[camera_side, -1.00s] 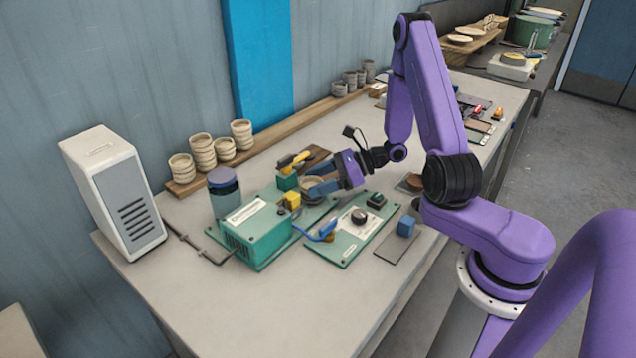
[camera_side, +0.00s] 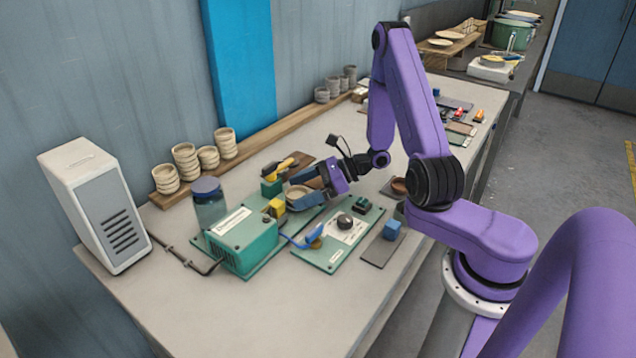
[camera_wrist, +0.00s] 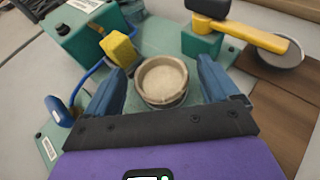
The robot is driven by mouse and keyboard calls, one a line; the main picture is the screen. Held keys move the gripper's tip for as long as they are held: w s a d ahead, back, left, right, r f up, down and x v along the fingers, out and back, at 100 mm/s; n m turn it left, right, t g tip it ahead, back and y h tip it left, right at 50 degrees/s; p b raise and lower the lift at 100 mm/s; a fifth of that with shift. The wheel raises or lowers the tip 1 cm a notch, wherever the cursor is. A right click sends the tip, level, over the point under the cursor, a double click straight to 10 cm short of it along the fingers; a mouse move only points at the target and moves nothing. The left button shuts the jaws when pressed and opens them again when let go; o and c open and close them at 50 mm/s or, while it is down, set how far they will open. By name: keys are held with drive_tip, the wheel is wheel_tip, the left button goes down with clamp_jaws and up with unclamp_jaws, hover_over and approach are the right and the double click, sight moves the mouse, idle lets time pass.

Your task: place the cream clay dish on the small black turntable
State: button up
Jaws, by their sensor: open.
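The cream clay dish (camera_wrist: 162,80) is a small, round, upright cup, empty inside, over the green base plate. It also shows in the side view (camera_side: 297,191). My gripper (camera_wrist: 164,88) is open around it, with one blue finger on each side. A gap shows between each finger and the dish in the wrist view. In the side view my gripper (camera_side: 302,190) is low over the green plate, partly covering the dish. I cannot make out the small black turntable for certain; whatever is directly under the dish is hidden.
A green box (camera_side: 241,239) with a yellow block (camera_side: 276,208) stands beside the dish. A yellow lever with a dark block (camera_wrist: 245,32) is close on the other side. A green panel (camera_side: 320,257) with a black knob (camera_side: 345,221) lies in front. Stacked cream dishes (camera_side: 185,160) line the back shelf.

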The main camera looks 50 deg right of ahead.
drive_tip(key=v, duration=1.1)
drive_tip(key=shift+s+d+r, duration=0.2)
drive_tip(key=shift+d, duration=0.05)
drive_tip(key=s+a+r+n+g, duration=0.3)
drive_tip(key=s+a+n+g, duration=0.2)
drive_tip(key=a+n+g, duration=0.8)
drive_tip(key=s+a+r+n+t+h, duration=0.1)
drive_tip(key=s+n+h, duration=0.3)
drive_tip(key=n, duration=0.9)
drive_tip(key=s+a+r+n+t+h, duration=0.2)
drive_tip(key=s+a+r+n+h, duration=0.1)
drive_tip(key=s+n, duration=0.8)
drive_tip(key=r+n+h, duration=0.1)
drive_tip(key=n+h, duration=0.1)
drive_tip(key=shift+r+n+t, duration=0.2)
drive_tip(key=shift+n+t, duration=0.1)
drive_tip(key=shift+c, duration=0.3)
